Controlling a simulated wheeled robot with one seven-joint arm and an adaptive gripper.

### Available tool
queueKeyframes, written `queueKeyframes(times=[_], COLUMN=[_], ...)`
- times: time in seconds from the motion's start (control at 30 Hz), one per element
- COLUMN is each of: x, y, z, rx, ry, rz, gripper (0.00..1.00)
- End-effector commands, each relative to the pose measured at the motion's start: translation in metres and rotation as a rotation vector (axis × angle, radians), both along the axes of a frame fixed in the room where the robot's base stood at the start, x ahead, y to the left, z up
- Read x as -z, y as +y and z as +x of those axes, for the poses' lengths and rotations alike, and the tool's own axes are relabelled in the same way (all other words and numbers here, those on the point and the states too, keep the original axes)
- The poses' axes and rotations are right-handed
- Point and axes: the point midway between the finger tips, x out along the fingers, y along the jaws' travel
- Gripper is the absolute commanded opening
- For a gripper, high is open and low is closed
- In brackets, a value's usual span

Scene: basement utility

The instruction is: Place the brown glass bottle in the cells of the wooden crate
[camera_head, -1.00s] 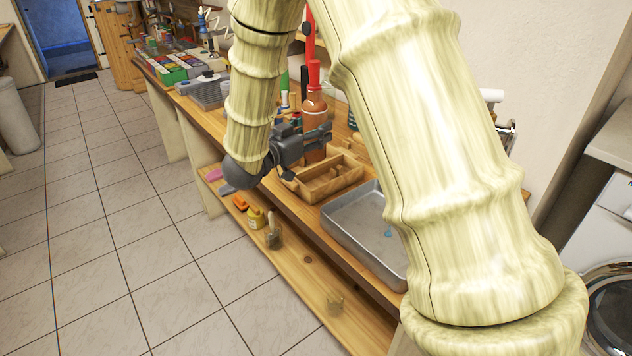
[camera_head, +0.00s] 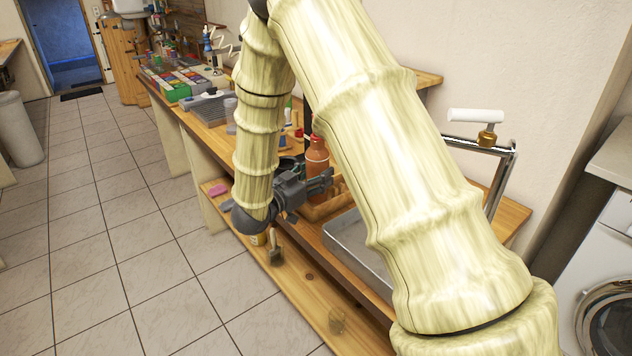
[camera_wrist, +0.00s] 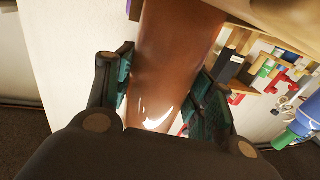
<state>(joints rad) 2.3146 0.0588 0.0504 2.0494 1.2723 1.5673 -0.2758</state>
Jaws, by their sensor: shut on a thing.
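The brown glass bottle (camera_head: 317,158) stands roughly upright in my gripper (camera_head: 322,182), above the workbench. In the wrist view the brown bottle (camera_wrist: 170,60) fills the space between the two dark finger pads, and my gripper (camera_wrist: 165,92) is shut on it. The wooden crate (camera_head: 322,211) sits on the bench just below and beside my gripper, which hides much of it. The bottle's lower end is hidden behind the gripper, so I cannot tell whether it is inside a cell.
A grey metal tray (camera_head: 352,247) lies on the bench to the right of the crate, partly behind my arm. Coloured bins (camera_head: 180,84) stand farther along the bench. A lower shelf (camera_head: 300,285) holds small items. The tiled floor (camera_head: 130,220) at left is clear.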

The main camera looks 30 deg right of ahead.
Motion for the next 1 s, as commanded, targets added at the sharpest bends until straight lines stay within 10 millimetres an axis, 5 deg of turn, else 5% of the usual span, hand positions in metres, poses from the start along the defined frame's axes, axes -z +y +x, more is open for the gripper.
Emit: queueKeyframes(times=[0.23, 0.63, 0.67, 0.7, 0.8, 1.0], x=[0.023, 0.027, 0.028, 0.028, 0.028, 0.027], y=[0.000, 0.000, 0.000, 0.000, 0.000, 0.000], z=[0.000, 0.000, 0.000, 0.000, 0.000, 0.000], rx=[0.000, 0.000, 0.000, 0.000, 0.000, 0.000], ry=[0.000, 0.000, 0.002, 0.001, 0.001, 0.001], rz=[-0.002, -0.002, -0.001, 0.000, 0.000, 0.000], gripper=[0.11, 0.11, 0.55, 0.62, 0.75, 0.75])
